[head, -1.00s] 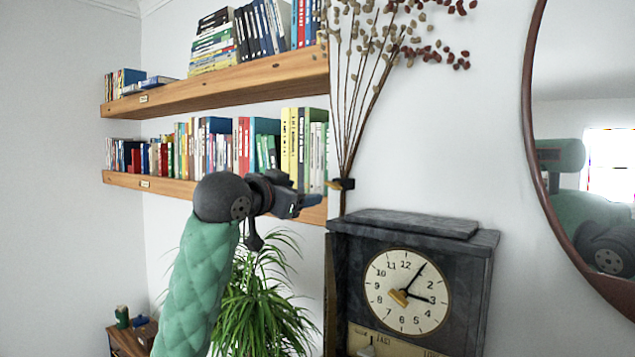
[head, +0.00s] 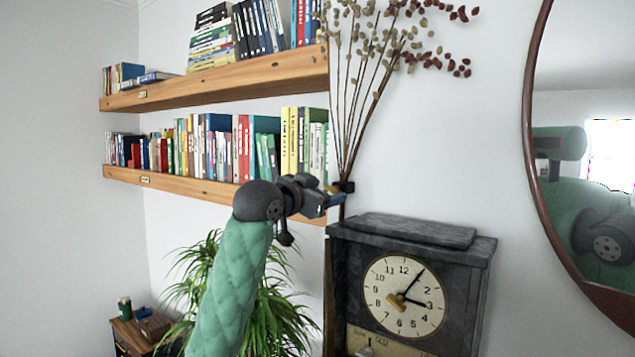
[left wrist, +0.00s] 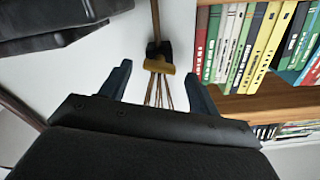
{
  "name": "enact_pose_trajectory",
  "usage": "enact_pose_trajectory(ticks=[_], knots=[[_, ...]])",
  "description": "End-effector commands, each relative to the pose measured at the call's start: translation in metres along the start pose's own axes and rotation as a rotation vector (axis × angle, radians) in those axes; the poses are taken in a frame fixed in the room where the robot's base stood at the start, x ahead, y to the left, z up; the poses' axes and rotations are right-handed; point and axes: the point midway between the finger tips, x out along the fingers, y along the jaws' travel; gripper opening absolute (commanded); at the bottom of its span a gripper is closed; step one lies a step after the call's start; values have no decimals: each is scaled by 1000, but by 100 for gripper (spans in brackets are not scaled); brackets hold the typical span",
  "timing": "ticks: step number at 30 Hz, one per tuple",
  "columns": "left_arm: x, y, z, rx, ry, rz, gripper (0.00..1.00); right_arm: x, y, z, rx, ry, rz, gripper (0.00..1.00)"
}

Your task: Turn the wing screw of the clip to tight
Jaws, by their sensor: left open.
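The clip is a small black block (head: 347,187) on the wall that holds the dried stems, left of and above the clock. Its brass-coloured wing screw (head: 333,189) sits on the clip's left side and shows larger in the left wrist view (left wrist: 159,66). My left gripper (head: 340,199) comes in from the left, close to the clip. In the left wrist view its two dark fingers (left wrist: 158,80) are apart, with the wing screw showing between and just beyond their tips. Nothing is held. My right gripper is out of view.
A dark stone mantel clock (head: 404,295) stands just below and right of the clip. Wooden shelves (head: 225,190) with books lie behind and left of my arm. A leafy plant (head: 285,310) is below, and a round mirror (head: 530,120) hangs at right.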

Motion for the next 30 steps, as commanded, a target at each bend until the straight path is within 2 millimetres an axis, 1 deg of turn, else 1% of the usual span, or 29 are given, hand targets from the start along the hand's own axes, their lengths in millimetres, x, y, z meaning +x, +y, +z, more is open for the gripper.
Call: enact_pose_trajectory(ticks=[1,3,6,13,14,15,20,21,30], knots=[[4,0,-2,-1,0,1,62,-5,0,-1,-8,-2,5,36],[7,0,-1,0,1,0,62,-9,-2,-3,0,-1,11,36],[10,0,0,1,1,0,62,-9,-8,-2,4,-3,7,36],[10,0,0,1,1,-1,62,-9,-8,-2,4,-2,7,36],[10,0,0,1,1,-1,58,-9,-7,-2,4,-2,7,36],[10,0,0,1,1,-1,50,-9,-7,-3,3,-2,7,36],[10,0,0,1,1,-1,19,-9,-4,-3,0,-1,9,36],[10,0,0,1,1,-1,17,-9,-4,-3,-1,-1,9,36],[9,-1,2,34,0,-3,17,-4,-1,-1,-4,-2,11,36]])
